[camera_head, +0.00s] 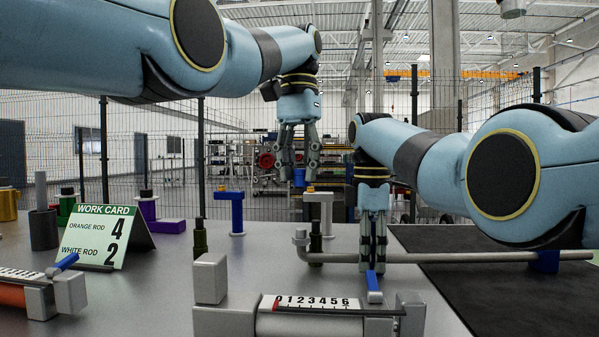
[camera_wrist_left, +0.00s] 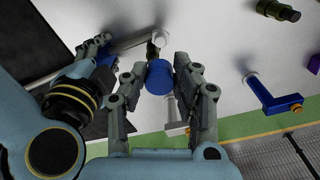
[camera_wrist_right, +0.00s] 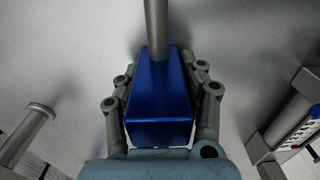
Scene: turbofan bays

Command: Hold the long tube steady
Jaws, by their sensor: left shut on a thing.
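The long grey tube (camera_head: 455,257) runs level across the bench, with a bent end at the left. My right gripper (camera_head: 373,262) is on the tube. In the right wrist view its fingers (camera_wrist_right: 160,85) close around a blue block (camera_wrist_right: 162,90) from which the tube (camera_wrist_right: 156,22) extends. My left gripper (camera_head: 299,165) hangs in the air above and behind the tube, fingers down. It is shut on a blue cylinder (camera_wrist_left: 159,77), whose lower end also shows in the head view (camera_head: 299,178). The cylinder's far side is hidden.
A gauge fixture (camera_head: 305,322) with a number scale and blue lever stands in front. A dark mat (camera_head: 480,300) covers the right side. A work card (camera_head: 98,236), blue bracket (camera_head: 237,212) and dark peg (camera_head: 200,238) stand at left. Bare bench lies between card and gauge.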

